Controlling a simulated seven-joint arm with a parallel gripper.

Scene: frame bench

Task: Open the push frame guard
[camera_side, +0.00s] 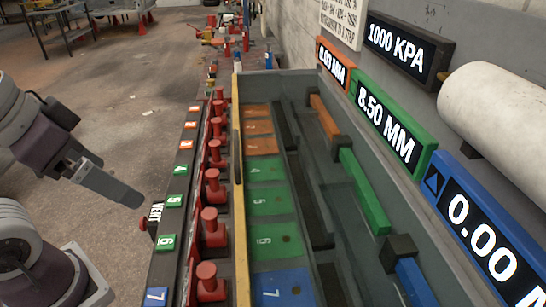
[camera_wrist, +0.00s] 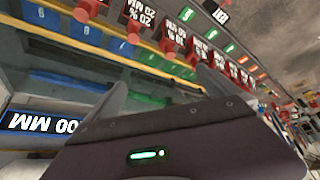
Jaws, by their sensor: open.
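The push frame (camera_side: 305,74) is a long grey trough with numbered orange, green and blue floor panels. A yellow strip (camera_side: 239,215) runs along its left edge, and it also shows in the wrist view (camera_wrist: 115,41). A faint glassy sheen lies over the trough, which looks like a clear guard lying shut, but its outline is hard to make out. My gripper (camera_side: 138,202) is at the left in the side view, left of the red plungers and apart from the yellow strip. In the wrist view its two fingers (camera_wrist: 160,92) are spread with nothing seen between them.
Red plungers (camera_side: 211,188) stand in a row left of the yellow strip, beside numbered tags. A red knob by a VENT label (camera_side: 156,212) is close to my fingertips. Displays (camera_side: 387,120) and a white cylinder (camera_side: 497,112) are on the right wall.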

